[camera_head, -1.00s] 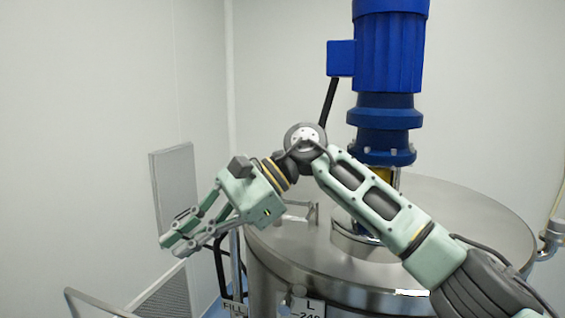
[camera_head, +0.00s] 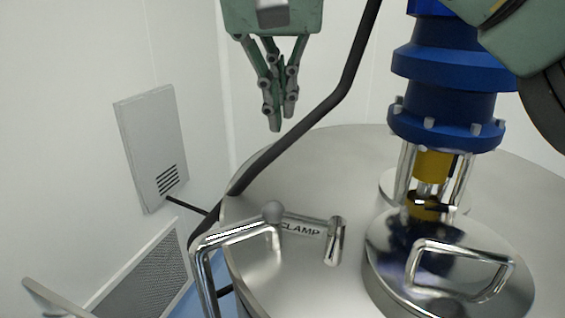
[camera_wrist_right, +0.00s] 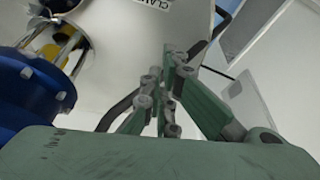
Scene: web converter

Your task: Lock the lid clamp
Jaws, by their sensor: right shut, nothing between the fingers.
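My right gripper (camera_head: 279,125) hangs above and behind the clamp, fingers pointing down, shut and empty, apart from the clamp. In the right wrist view the fingers (camera_wrist_right: 165,95) show over the lid, with part of the label (camera_wrist_right: 159,3) at the top. My left gripper is not in view.
A blue motor column (camera_head: 447,95) rises from the lid at the right. A shiny hatch with a handle (camera_head: 455,262) lies in front of it. A black cable (camera_head: 318,112) runs beside my right gripper. A chrome rail (camera_head: 207,262) stands left of the tank.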

